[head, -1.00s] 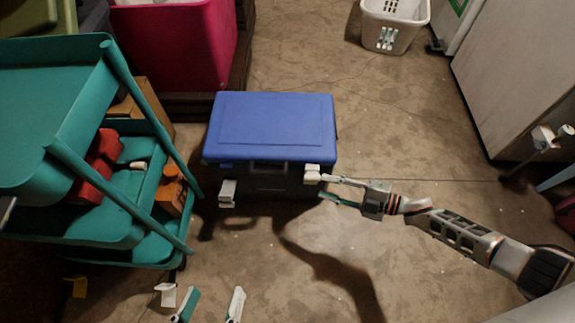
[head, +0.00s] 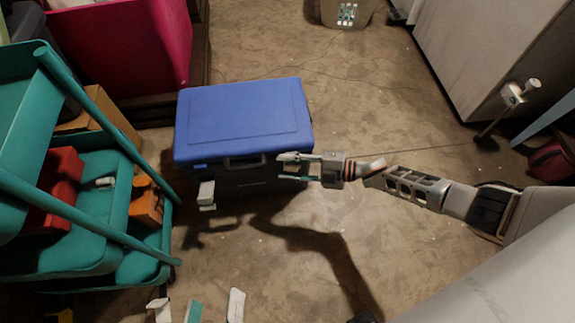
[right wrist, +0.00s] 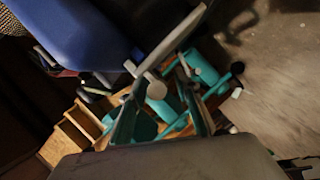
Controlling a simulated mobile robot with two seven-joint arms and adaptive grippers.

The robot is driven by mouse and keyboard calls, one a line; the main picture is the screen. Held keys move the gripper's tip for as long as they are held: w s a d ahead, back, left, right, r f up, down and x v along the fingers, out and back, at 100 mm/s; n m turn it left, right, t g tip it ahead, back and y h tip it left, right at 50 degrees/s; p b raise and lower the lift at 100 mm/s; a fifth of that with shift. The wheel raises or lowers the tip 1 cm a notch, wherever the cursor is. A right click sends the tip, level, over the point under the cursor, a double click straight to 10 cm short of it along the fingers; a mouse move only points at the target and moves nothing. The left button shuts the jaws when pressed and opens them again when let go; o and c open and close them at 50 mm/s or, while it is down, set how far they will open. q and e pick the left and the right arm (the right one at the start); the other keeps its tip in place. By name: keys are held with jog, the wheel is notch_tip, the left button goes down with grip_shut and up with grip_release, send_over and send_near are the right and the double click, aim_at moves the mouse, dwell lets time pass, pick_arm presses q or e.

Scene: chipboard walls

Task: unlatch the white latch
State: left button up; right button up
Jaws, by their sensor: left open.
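A dark box with a blue lid (head: 245,115) stands on the floor in the head view. A white latch (head: 207,195) stands out low at its front left. My right gripper (head: 282,167) is at the box's front right corner, fingers apart, pointing left. Its upper finger overlaps where the right-hand white latch sits, so that latch is mostly hidden. In the right wrist view a pale latch-like piece (right wrist: 157,90) shows between the spread fingers (right wrist: 160,108); I cannot tell if they touch it. My left gripper (head: 212,308) is open and empty at the bottom edge.
A teal cart (head: 95,200) with red and orange items stands close left of the box. A pink bin (head: 125,45) is behind it. A pale cabinet (head: 480,50) stands right. Floor between box and cabinet is mostly clear.

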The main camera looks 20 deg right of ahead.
grip_shut()
jog(key=shift+s, duration=0.15)
